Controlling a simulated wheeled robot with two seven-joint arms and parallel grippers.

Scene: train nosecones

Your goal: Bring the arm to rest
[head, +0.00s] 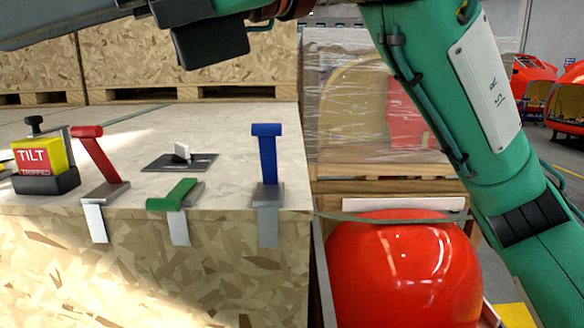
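My green right arm (450,85) crosses the right side of the head view, from the top centre to the lower right. Other dark and green arm parts of mine (210,42) hang across the top left, above the wooden crate. No fingertips of either gripper show, so I cannot see whether they hold anything. A red-handled lever (97,155) and a blue-handled lever (267,155) stand up at the crate's front edge. A green-handled lever (173,195) lies low between them. The arm parts in view look clear of all three levers.
A yellow and red TILT box (42,162) sits on the crate top (225,125) at left, near a small dark plate with a grey switch (181,155). A red nosecone (405,275) lies strapped at lower right. A wrapped crate (350,105) stands behind.

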